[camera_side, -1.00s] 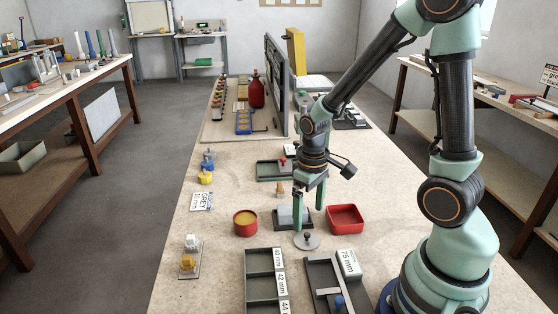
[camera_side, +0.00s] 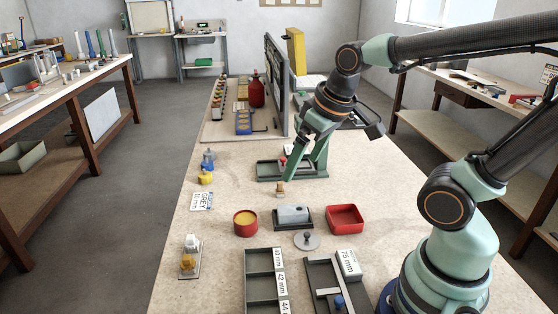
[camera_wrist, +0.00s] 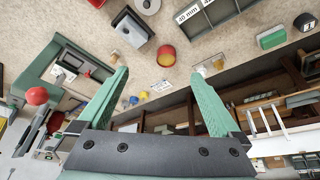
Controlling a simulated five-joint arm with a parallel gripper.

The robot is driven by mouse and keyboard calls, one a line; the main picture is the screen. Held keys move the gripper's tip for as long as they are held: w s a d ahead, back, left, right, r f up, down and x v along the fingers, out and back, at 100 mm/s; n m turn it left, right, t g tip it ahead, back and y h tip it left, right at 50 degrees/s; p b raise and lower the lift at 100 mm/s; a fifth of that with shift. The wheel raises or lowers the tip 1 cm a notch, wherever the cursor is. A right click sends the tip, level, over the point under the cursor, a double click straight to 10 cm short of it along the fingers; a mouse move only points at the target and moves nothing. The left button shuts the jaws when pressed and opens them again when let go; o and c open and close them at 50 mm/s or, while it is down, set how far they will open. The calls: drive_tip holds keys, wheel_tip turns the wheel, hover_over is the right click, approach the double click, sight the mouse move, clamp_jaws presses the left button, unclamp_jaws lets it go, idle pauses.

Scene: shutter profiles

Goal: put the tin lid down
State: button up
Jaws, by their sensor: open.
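The tin lid (camera_side: 308,242), a grey disc with a dark knob, lies knob up on the bench, apart from the round tin. The red tin (camera_side: 245,226) stands open to its left with yellow contents showing. In the wrist view the tin (camera_wrist: 166,59) and part of the lid (camera_wrist: 150,6) show near the top. My gripper (camera_side: 303,174) is open and empty, well behind the lid, over the dark green tray (camera_side: 267,171). In the wrist view its two green fingers (camera_wrist: 160,76) stand wide apart.
A dark holder with a grey block (camera_side: 292,215) stands just behind the lid. A red square tray (camera_side: 345,219) is to its right, and labelled grey trays (camera_side: 264,275) are in front. A tall dark panel (camera_side: 275,85) stands farther back.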

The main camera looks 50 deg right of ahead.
drive_tip(key=shift+s+a+r+t, duration=0.2)
drive_tip(key=shift+a+r+t, duration=0.1)
drive_tip(key=shift+r, duration=0.25)
drive_tip(key=shift+s+a+r+t, duration=0.2)
drive_tip(key=shift+a+r+t, duration=0.1)
drive_tip(key=shift+r, duration=0.25)
